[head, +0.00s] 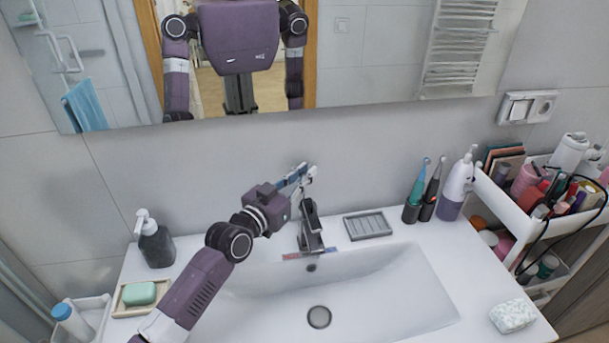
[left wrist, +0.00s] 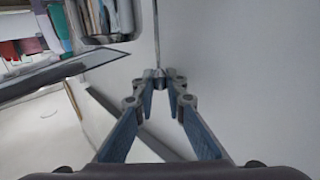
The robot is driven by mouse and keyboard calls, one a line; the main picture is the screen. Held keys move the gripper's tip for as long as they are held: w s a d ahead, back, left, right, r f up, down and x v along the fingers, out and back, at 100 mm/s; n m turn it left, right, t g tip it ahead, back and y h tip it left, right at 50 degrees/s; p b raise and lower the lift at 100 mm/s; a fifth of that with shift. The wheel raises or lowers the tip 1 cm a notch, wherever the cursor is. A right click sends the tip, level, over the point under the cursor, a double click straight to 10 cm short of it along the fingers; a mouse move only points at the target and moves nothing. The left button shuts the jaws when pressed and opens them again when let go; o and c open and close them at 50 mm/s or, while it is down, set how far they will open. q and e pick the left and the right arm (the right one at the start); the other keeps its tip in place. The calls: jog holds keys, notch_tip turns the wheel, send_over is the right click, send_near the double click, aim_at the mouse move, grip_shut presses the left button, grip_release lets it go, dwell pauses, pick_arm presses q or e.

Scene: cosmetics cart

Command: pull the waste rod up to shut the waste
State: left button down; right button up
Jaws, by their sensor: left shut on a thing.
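The grey tap (head: 311,232) stands at the back of the white basin (head: 400,292). The round waste (head: 319,317) is in the basin floor; I cannot tell how high its plug sits. My left gripper (head: 308,173) is behind and above the tap, close to the wall. In the left wrist view, the thin waste rod (left wrist: 156,35) ends in a small knob (left wrist: 159,73) at the fingertips, and my left gripper (left wrist: 163,83) is shut on it. In the head view the rod is hidden by the gripper. My right gripper is not in view.
A dark soap dispenser (head: 155,243) and a dish with green soap (head: 140,294) are at the left. A grey soap tray (head: 367,225), toothbrush holders (head: 411,212) and a white-purple bottle (head: 456,190) stand right of the tap. A loaded cart (head: 515,215) is far right.

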pick_arm(q)
jog(key=shift+r, duration=0.15)
jog(key=c, duration=2.2)
grip_release()
jog(key=shift+r, duration=0.1)
jog(key=v, duration=1.2)
jog(key=shift+w+d, duration=0.1)
